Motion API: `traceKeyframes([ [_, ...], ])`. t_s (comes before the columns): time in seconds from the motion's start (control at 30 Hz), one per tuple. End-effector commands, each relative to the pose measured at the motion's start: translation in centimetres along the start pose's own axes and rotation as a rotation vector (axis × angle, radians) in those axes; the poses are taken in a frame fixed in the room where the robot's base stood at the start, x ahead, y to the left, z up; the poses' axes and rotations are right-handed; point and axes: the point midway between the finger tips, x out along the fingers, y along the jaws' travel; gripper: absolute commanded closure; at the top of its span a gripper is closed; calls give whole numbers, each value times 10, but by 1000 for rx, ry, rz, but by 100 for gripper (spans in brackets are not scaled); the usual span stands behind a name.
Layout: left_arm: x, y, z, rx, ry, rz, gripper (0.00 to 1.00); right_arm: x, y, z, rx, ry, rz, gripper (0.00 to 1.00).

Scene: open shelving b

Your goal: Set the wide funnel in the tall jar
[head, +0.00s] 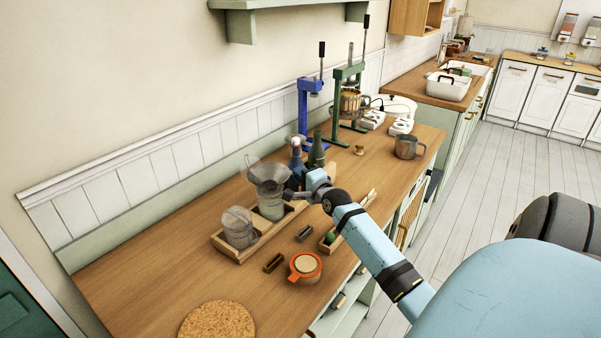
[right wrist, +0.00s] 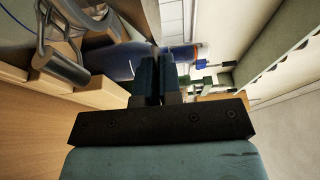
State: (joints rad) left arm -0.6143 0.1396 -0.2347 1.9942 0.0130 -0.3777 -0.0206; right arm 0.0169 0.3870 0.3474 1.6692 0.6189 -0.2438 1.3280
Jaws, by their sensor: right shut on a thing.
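The wide funnel (head: 268,173) is a grey, see-through cone. It is upright over the mouth of the tall jar (head: 271,208), a clear jar in the right compartment of a wooden tray (head: 262,243). I cannot tell whether its spout is inside the jar or how far it is seated. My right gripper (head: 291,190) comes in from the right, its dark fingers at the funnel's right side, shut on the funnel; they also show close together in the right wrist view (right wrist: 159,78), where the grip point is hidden. My left gripper is out of view.
A second clear jar (head: 238,228) stands in the tray's left compartment. A blue bottle (head: 296,155) and a green bottle (head: 317,150) stand close behind the gripper. An orange-rimmed pot (head: 305,266) and a cork mat (head: 217,320) lie nearer. Presses stand behind.

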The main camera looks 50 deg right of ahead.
Motion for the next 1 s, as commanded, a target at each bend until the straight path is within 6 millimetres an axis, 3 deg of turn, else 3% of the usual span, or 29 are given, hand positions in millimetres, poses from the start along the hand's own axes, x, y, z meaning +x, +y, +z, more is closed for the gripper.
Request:
traceKeyframes([
  [1.0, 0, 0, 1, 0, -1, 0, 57, 0, 7, 0, 0, 0, -1, 100],
])
